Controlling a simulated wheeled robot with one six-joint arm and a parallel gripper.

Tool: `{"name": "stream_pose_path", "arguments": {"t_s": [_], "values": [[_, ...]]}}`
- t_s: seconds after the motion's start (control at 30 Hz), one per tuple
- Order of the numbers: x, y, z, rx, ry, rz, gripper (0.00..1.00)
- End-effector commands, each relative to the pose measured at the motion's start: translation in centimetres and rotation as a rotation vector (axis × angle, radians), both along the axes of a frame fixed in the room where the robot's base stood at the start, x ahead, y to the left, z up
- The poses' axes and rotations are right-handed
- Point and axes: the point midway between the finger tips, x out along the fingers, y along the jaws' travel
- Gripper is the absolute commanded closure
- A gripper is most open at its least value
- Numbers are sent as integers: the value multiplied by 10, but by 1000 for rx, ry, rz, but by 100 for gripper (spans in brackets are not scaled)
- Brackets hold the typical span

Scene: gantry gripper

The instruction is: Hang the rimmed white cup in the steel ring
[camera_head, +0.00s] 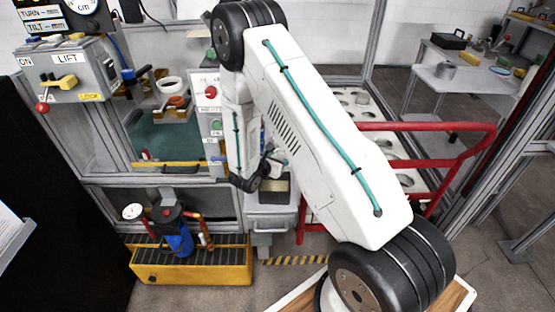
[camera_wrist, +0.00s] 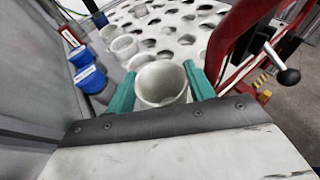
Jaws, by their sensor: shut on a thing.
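In the wrist view my gripper (camera_wrist: 160,78) has its teal fingers closed on either side of a white cup (camera_wrist: 161,84). The cup's round mouth faces the camera, and its rim shows; its lower part is hidden. In the head view my arm hides most of the gripper and the cup. A pale round ring-like piece (camera_head: 172,86) sits at a bracket inside the frame at the left, above an orange-red piece (camera_head: 178,101). I cannot tell for certain which part there is the steel ring.
A white rack with many holes (camera_wrist: 185,28) lies beyond the gripper, with other white cups (camera_wrist: 124,46) at its left. Blue containers (camera_wrist: 90,78) stand left of them. A red rail (camera_head: 430,126) runs along the right. A yellow crate (camera_head: 190,268) stands low at the left.

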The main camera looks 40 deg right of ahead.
Motion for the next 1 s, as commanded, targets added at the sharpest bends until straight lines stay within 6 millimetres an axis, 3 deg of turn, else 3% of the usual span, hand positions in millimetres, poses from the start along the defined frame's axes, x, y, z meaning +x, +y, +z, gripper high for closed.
{"name": "stream_pose_path", "arguments": {"t_s": [0.23, 0.27, 0.33, 0.7, 1.0], "values": [[0, 0, -2, 0, 0, 0, 68], [0, 0, -3, 0, 0, 0, 44], [0, 0, -2, 0, 0, 0, 25], [0, 2, 2, 0, 0, 1, 25], [-21, 51, 21, 0, -1, 6, 25]]}}
